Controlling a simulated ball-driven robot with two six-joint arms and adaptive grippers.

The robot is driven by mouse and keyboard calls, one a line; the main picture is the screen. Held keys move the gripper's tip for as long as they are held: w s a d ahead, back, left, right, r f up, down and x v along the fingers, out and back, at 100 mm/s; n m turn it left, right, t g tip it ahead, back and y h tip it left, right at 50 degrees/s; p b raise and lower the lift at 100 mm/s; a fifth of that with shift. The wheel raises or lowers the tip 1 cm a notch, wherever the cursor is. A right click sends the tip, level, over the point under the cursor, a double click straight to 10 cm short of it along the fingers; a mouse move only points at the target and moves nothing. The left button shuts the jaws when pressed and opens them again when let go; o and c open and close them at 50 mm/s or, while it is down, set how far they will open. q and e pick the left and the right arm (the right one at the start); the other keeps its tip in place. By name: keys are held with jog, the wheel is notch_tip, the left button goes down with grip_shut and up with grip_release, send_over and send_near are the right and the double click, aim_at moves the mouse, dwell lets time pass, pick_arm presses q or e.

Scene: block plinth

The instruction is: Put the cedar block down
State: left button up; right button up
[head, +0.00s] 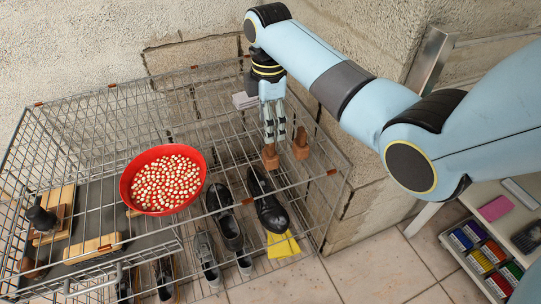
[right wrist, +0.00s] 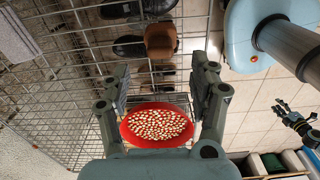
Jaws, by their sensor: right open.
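In the head view my right gripper (head: 272,134) points down over the wire rack, its two fingers apart. A reddish-brown wooden block (head: 270,158) sits just under its fingertips, and a second brown piece (head: 300,146) stands close by on the right. I cannot tell for certain which is the cedar block. In the right wrist view the open fingers (right wrist: 160,82) have nothing between their tips, and one brown block (right wrist: 161,40) shows beyond them. A dark jointed hand at that view's right edge looks like my left gripper (right wrist: 297,124); its jaw state is unclear.
A wire rack (head: 110,95) fills the left and middle. A red bowl (head: 127,187) of pale round pieces stands on it, with pale wooden pieces (head: 92,248) to its left. Dark shoes (head: 268,208) lie lower down. A stone wall (head: 340,30) rises behind.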

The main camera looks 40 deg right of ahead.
notch_tip(320, 180, down, 7)
jog(key=shift+d+r+b, duration=0.1)
jog(key=shift+b, duration=0.4)
grip_shut()
jog(key=shift+r, duration=0.1)
notch_tip(320, 180, up, 4)
jog(key=shift+r+p, duration=0.25)
jog(key=shift+p, duration=0.25)
jog(key=s+d+r+p, duration=0.2)
jog(key=s+r, duration=0.4)
jog(key=s, duration=0.5)
jog(key=shift+s+r, duration=0.15)
jog(key=shift+s, duration=0.15)
